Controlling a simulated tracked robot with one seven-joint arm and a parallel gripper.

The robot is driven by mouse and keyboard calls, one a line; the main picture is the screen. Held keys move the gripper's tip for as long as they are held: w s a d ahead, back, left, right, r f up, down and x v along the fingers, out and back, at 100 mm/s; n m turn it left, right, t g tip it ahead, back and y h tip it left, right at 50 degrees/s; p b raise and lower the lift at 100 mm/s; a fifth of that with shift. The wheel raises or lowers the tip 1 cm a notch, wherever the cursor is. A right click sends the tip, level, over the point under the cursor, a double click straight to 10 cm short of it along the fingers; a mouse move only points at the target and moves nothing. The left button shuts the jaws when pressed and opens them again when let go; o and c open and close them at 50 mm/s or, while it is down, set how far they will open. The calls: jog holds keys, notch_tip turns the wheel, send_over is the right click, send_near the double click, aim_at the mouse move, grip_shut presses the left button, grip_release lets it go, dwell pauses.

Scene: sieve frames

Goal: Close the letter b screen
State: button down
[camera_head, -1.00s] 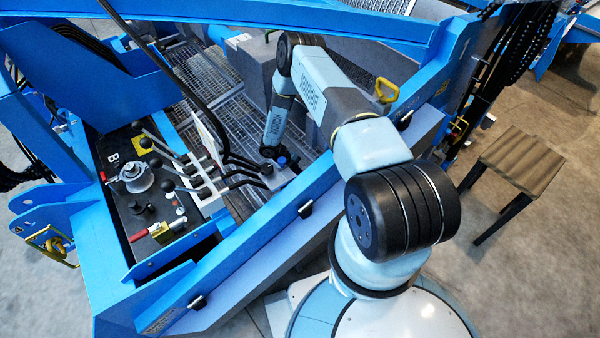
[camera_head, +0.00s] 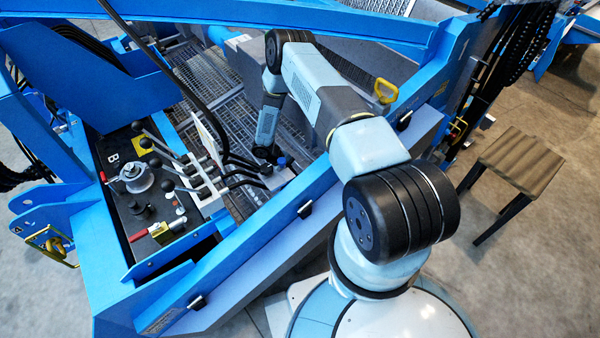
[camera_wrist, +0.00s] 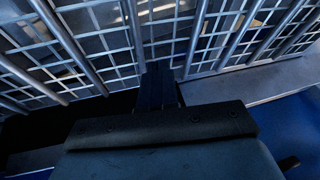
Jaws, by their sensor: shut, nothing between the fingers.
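The letter B is marked on the dark control panel (camera_head: 118,200) at the left of the head view, beside a row of black-knobbed levers (camera_head: 180,170). A metal mesh screen (camera_head: 225,105) lies behind the levers inside the blue frame. I cannot tell whether it is the letter b screen. My gripper (camera_head: 280,162) points down close to the lever ends, and its tip is partly hidden. In the wrist view, my gripper (camera_wrist: 160,78) is shut and empty, in front of a mesh with round bars (camera_wrist: 75,45). Contact with the mesh cannot be told.
A blue frame beam (camera_head: 270,235) runs diagonally between my base and the mesh. A yellow handle (camera_head: 385,90) stands on the frame to the right. A stool (camera_head: 515,162) stands on the open floor at the right.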

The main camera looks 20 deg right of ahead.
jog(key=v, duration=0.9)
jog(key=shift+a, duration=0.2)
jog(key=shift+r, duration=0.15)
jog(key=w+a+r+m+t, duration=0.1)
jog(key=w+r+m, duration=0.1)
jog(key=r, duration=0.4)
jog(key=w+a+r+m, duration=0.2)
jog(key=w+r+m, duration=0.1)
jog(key=r, duration=0.3)
jog(key=s+d+r+m+t+y, duration=0.1)
jog(key=s+d+r+m, duration=0.15)
jog(key=r+m, duration=0.95)
jog(key=s+d+r+m+t+y, duration=0.1)
jog(key=s+d+r, duration=0.15)
jog(key=r, duration=2.05)
jog(key=s+d+r+m+t+y, duration=0.1)
jog(key=s+d+r+m+t, duration=0.1)
jog(key=s+r+m, duration=1.15)
jog(key=s+r+m+t+y, duration=0.1)
jog(key=s+r+m, duration=0.3)
jog(key=s, duration=0.6)
jog(key=s+r+m+t+y, duration=0.2)
jog(key=s+r+m, duration=0.2)
jog(key=s, duration=0.7)
jog(key=shift+d+r+m, duration=0.25)
jog(key=shift+m, duration=0.3)
